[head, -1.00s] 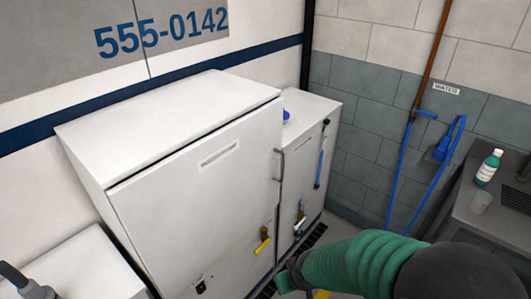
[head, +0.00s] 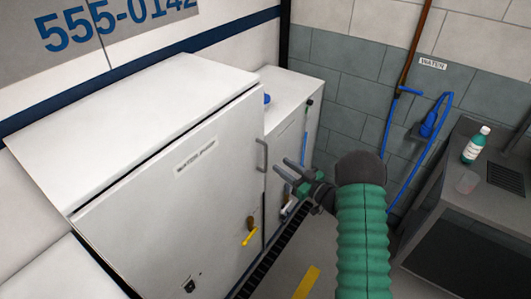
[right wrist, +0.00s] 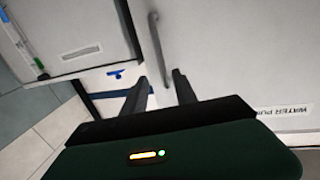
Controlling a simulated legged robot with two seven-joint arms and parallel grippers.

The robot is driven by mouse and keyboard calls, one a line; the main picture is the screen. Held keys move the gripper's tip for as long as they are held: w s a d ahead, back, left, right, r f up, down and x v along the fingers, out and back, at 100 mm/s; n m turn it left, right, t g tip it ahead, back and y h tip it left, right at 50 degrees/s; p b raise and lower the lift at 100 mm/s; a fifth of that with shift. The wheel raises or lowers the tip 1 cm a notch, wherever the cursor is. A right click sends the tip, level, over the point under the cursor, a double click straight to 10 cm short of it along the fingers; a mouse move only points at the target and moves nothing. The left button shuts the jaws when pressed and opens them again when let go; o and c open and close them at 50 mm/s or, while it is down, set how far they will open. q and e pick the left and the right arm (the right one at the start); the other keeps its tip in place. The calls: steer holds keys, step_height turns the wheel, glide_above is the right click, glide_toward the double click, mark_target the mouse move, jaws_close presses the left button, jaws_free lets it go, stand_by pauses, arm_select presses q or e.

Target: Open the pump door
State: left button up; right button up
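The pump door (head: 165,215) is the white front of the large cabinet, labelled WATER PUMP (head: 196,157). It looks shut. Its grey bar handle (head: 262,155) stands upright near the door's right edge. A yellow lever (head: 249,237) sits lower on the door. My right gripper (head: 280,165) is open and empty, just right of the handle and pointing towards it. In the right wrist view, the handle (right wrist: 157,50) lies ahead of the two spread fingers (right wrist: 160,85), roughly in line with the gap. I cannot tell whether they touch. My left gripper is not in view.
A smaller white cabinet (head: 291,100) stands right of the pump cabinet. A blue hose (head: 392,150) hangs on the tiled wall. A grey counter (head: 450,190) with a green bottle (head: 476,145) is at the right. Floor shows between cabinet and counter.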

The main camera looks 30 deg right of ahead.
glide_above(266, 169)
steer(key=shift+w+d+r+p, duration=0.15)
steer(key=shift+r+p, duration=0.1)
steer(key=shift+p, duration=0.2)
steer(key=shift+w+f, duration=0.1)
steer(key=shift+w, duration=0.25)
steer(key=shift+s, duration=0.1)
steer(key=shift+c, duration=0.2)
steer(key=shift+c, duration=1.2)
jaws_close()
